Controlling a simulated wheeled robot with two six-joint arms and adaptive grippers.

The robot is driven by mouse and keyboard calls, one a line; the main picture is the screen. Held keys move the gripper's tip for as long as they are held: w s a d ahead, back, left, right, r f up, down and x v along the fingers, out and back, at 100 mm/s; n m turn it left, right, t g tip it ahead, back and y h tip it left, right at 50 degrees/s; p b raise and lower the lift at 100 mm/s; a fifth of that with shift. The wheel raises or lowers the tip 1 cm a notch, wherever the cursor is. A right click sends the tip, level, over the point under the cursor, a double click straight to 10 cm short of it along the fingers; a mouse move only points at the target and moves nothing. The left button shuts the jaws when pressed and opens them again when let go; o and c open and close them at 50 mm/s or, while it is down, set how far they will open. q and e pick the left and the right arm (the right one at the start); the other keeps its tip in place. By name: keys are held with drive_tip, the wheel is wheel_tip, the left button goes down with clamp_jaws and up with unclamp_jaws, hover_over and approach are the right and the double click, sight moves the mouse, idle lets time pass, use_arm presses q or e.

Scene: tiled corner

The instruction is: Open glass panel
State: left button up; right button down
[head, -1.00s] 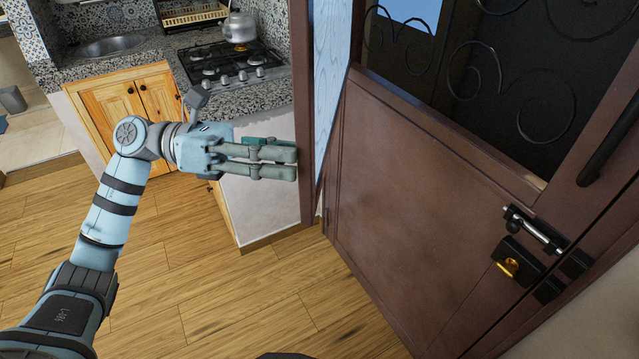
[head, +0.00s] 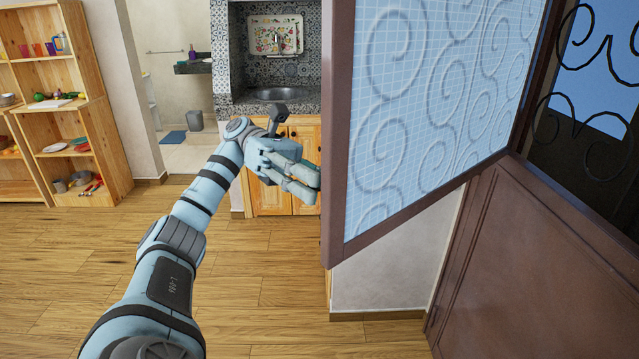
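The glass panel (head: 430,110) is a pale blue pane with a scroll pattern in a brown frame. It stands swung out at an angle from the dark brown door (head: 530,270), hinged at its right side. Behind it the door's window opening with black scrollwork (head: 585,60) shows. My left gripper (head: 316,188) is at the panel's free left edge, its fingers together with nothing seen between them. Its tips meet the frame edge in the picture; I cannot tell whether they touch it. My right gripper is out of view.
A wooden shelf (head: 88,165) with dishes stands at the far left. A counter with a sink (head: 282,94) and wooden cabinet is behind my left gripper. A low white wall (head: 390,285) is below the panel. The wooden floor (head: 250,300) is clear.

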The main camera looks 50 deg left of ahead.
use_arm(q)
drive_tip(key=shift+o, duration=1.3)
drive_tip(key=shift+d, duration=0.15)
wheel_tip(320, 180, up, 10)
drive_tip(key=shift+w+r, duration=0.1)
